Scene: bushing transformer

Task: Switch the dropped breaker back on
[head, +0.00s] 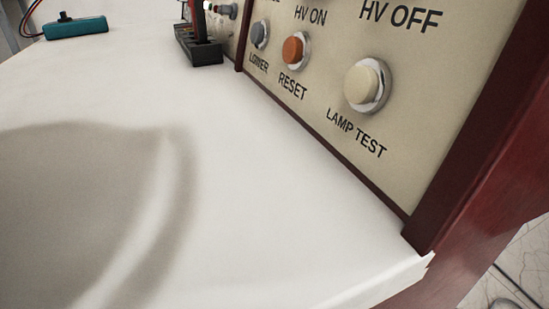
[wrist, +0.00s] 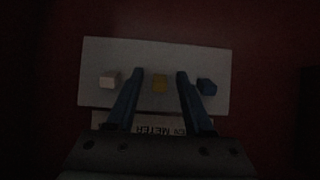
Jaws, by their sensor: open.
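In the dark wrist view, a pale plate (wrist: 155,52) on a dark red surface bears three small levers or knobs in a row. The head view shows neither the gripper nor these levers.
In the head view, a beige control panel (head: 330,100) in a dark red frame has several buttons. A white tabletop (head: 270,200) lies before it, mostly clear, with a shadow at left. A teal box (head: 76,28) and a black device (head: 200,48) stand at the back.

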